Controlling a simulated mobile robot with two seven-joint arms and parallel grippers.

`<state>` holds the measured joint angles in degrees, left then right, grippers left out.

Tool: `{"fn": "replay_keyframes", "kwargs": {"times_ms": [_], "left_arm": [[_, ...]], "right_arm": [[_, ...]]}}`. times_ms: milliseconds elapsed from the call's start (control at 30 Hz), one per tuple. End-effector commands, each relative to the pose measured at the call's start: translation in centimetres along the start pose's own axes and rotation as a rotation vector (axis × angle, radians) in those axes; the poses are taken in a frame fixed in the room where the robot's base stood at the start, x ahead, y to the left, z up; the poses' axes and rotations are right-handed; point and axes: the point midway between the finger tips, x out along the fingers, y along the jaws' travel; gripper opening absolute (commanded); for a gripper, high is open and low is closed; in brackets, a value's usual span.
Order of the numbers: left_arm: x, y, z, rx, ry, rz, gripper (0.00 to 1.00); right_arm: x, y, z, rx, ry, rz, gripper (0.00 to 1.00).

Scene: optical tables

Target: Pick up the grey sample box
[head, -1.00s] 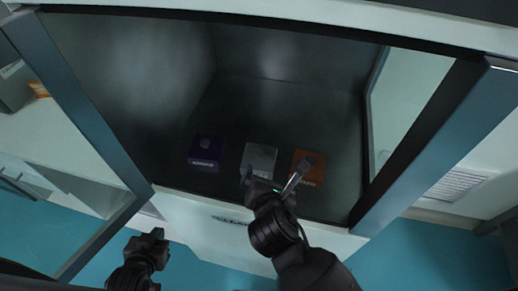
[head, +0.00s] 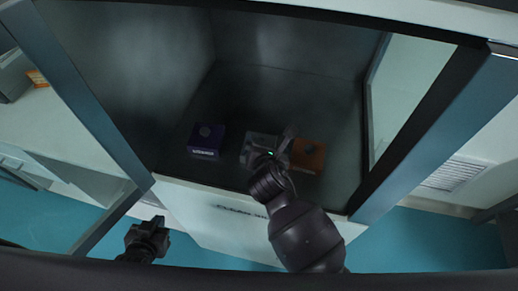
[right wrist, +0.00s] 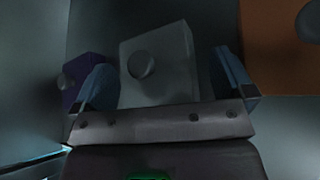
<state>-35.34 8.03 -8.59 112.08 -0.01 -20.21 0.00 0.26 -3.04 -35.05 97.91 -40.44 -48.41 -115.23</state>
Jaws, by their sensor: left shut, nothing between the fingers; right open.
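The grey sample box (head: 258,141) stands inside the dark cabinet, between a purple box and an orange box. My right gripper (head: 270,142) is in the cabinet over it and hides part of it. In the right wrist view the grey box (right wrist: 160,62), with a round knob on its face, lies between the two blue fingers of my right gripper (right wrist: 165,80). The fingers are open, one at each side of the box; contact cannot be told. My left gripper (head: 150,232) is shut and empty, low outside the cabinet front.
The purple box (head: 205,140) is left of the grey box and the orange box (head: 307,155) close on its right. The cabinet's side frames (head: 440,125) and front sill (head: 240,212) bound the opening. The cabinet floor behind the boxes is clear.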

Motion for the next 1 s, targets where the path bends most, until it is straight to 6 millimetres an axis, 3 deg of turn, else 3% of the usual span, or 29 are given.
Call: {"fn": "replay_keyframes", "kwargs": {"times_ms": [367,767,1000], "left_arm": [[0.0,0.0,0.03,0.0,-0.001,0.0,0.0],[0.0,0.0,0.07,0.0,-0.002,0.0,0.0],[-0.02,0.0,0.12,0.0,-0.002,0.0,0.0]], "right_arm": [[0.79,-0.05,-0.03,0.001,0.0,0.0,0.98],[0.77,-0.05,-0.03,0.001,0.0,0.0,0.38],[0.72,0.04,0.08,0.001,-0.001,0.001,0.37]]}}
